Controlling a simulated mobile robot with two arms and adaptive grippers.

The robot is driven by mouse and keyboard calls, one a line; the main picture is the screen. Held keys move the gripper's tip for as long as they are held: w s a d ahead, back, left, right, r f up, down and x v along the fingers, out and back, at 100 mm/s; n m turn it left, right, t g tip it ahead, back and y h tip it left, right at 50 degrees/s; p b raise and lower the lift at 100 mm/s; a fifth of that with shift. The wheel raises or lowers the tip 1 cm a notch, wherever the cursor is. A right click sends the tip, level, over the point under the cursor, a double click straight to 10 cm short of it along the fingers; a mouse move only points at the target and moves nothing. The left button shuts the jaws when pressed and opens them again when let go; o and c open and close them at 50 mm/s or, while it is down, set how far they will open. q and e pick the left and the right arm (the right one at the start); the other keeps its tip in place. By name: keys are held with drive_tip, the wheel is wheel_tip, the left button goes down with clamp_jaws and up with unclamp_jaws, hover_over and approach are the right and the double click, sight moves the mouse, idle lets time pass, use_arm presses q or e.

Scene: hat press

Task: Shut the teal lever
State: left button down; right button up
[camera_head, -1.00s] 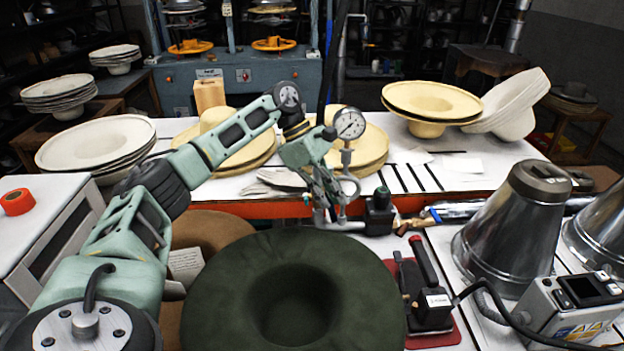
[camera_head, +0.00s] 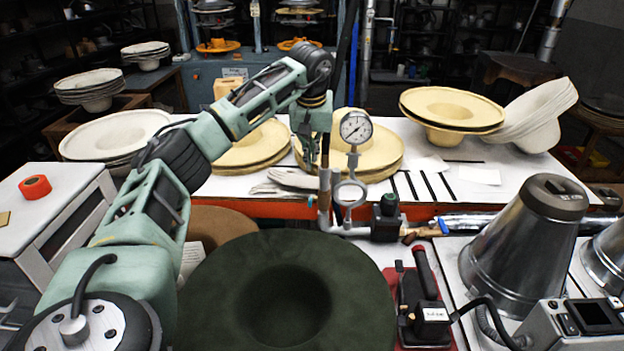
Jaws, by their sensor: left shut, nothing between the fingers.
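A small blue-teal piece (camera_head: 309,201) shows at the left end of the grey pipe fitting (camera_head: 345,228), below the round pressure gauge (camera_head: 355,127). It may be the teal lever; it is too small here to tell how it is turned. My left gripper (camera_head: 310,168) points down, shut and empty, above and behind this piece, to the left of the gauge. It appears apart from the piece. My right gripper is not in view.
A dark green hat (camera_head: 215,290) lies in front of the pipe. Cream hats (camera_head: 375,170) lie behind the gripper. A black valve block (camera_head: 386,222) sits on the pipe.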

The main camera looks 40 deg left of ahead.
sight(310, 202)
use_arm(q)
drive_tip(key=f, duration=0.2)
drive_tip(key=f+p, duration=0.1)
drive_tip(key=f, duration=0.2)
drive_tip(key=f+p, duration=0.1)
drive_tip(key=f, duration=0.2)
drive_tip(key=shift+s+d, duration=0.2)
drive_tip(key=shift+s, duration=0.1)
drive_tip(key=shift+f, duration=0.1)
